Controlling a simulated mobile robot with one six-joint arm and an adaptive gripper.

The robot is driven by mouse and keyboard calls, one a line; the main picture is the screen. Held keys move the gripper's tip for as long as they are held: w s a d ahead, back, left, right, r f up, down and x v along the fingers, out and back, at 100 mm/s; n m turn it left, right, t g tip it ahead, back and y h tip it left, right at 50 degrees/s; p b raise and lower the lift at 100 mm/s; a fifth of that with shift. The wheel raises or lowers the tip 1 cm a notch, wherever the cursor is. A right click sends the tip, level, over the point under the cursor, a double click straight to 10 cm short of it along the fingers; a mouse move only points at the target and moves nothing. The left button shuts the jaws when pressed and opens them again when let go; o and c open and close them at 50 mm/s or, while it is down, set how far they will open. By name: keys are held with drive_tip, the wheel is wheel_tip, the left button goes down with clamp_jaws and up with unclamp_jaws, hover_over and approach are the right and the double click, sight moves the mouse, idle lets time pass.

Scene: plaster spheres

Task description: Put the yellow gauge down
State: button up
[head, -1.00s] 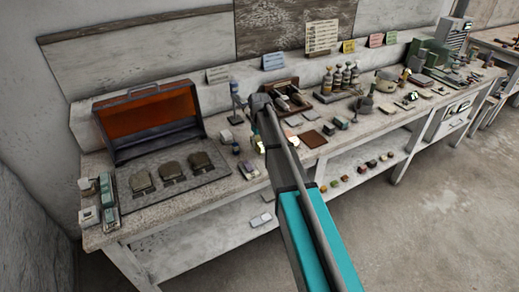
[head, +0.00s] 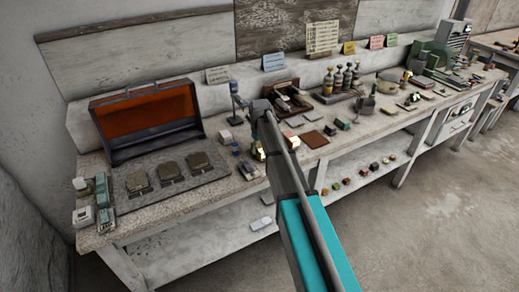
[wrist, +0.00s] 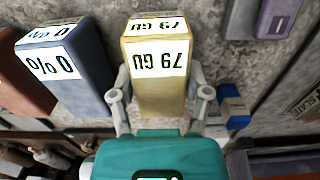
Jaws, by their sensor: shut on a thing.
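The yellow gauge (wrist: 157,60) is a block with white labels reading "79 GU" upside down in the wrist view. My gripper (wrist: 161,93) is shut on it, one finger on each side. The bench top shows around and behind the gauge; I cannot tell whether it touches the surface. In the head view a small yellow patch of the gauge (head: 259,153) shows beside my arm, over the front part of the bench (head: 215,197). My arm hides most of the gripper there.
A blue-grey block (wrist: 65,75) labelled "0%" stands close left of the gauge in the wrist view. A small blue block (wrist: 233,105) lies to the right, a purple one (wrist: 278,18) at top right. In the head view an open orange-lined case (head: 150,115) stands left.

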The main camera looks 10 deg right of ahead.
sight(260, 146)
drive_tip(key=o, duration=1)
drive_tip(key=shift+f, duration=0.1)
drive_tip(key=shift+r, duration=0.2)
wheel_tip(260, 146, up, 12)
drive_tip(key=p, duration=1.2)
drive_tip(key=s+m, duration=0.1)
drive_tip(key=s, duration=0.8)
drive_tip(key=s+m, duration=0.1)
drive_tip(key=s, duration=0.9)
drive_tip(key=s+m, duration=0.1)
drive_tip(key=s, duration=0.9)
drive_tip(key=shift+s+m, duration=0.1)
drive_tip(key=shift+m, duration=0.2)
